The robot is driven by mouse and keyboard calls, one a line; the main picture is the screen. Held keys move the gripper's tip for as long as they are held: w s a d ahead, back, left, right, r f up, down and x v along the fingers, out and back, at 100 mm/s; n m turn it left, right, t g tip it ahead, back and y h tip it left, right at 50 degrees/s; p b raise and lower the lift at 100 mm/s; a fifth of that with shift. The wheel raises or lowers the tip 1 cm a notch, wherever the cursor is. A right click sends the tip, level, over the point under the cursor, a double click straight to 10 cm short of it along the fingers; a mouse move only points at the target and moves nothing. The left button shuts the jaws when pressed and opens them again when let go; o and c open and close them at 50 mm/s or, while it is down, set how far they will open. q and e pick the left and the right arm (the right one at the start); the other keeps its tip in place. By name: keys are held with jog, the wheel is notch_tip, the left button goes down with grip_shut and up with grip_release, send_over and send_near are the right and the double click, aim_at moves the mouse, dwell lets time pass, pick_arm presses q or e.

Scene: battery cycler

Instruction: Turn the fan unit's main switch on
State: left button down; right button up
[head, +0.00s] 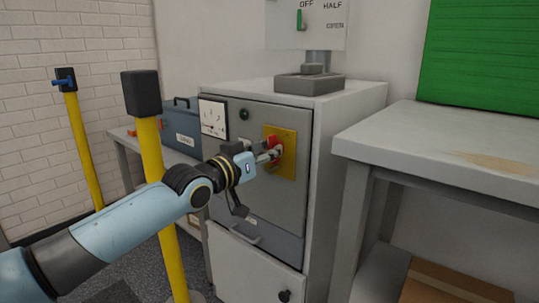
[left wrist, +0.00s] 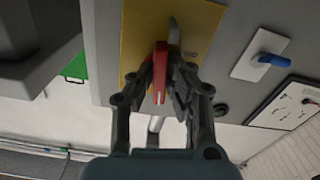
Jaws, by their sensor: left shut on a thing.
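The red switch handle (head: 276,146) sits on a yellow plate (head: 286,165) on the front of the grey cabinet (head: 350,120). In the left wrist view the red handle (left wrist: 160,68) stands between my fingers, in front of the yellow plate (left wrist: 135,35). My left gripper (head: 270,154) is shut on the red handle; its fingers (left wrist: 161,82) lie on both sides of it. The gripper partly hides the handle and plate in the head view. Lettering on the plate is too small to read. My right gripper is not in view.
A meter panel (head: 213,118) and a dark green lamp (head: 244,114) are beside the plate. A yellow post (head: 150,150) stands close to my left arm. A grey bench (head: 440,140) is at right. The wrist view shows a blue handle on a white plate (left wrist: 244,68).

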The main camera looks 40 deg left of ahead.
pick_arm(q)
jog(key=shift+f+m, duration=0.2)
jog(key=shift+m, duration=0.7)
jog(key=c, duration=1.4)
grip_release()
jog(key=shift+r, duration=0.1)
jog(key=shift+o, duration=0.3)
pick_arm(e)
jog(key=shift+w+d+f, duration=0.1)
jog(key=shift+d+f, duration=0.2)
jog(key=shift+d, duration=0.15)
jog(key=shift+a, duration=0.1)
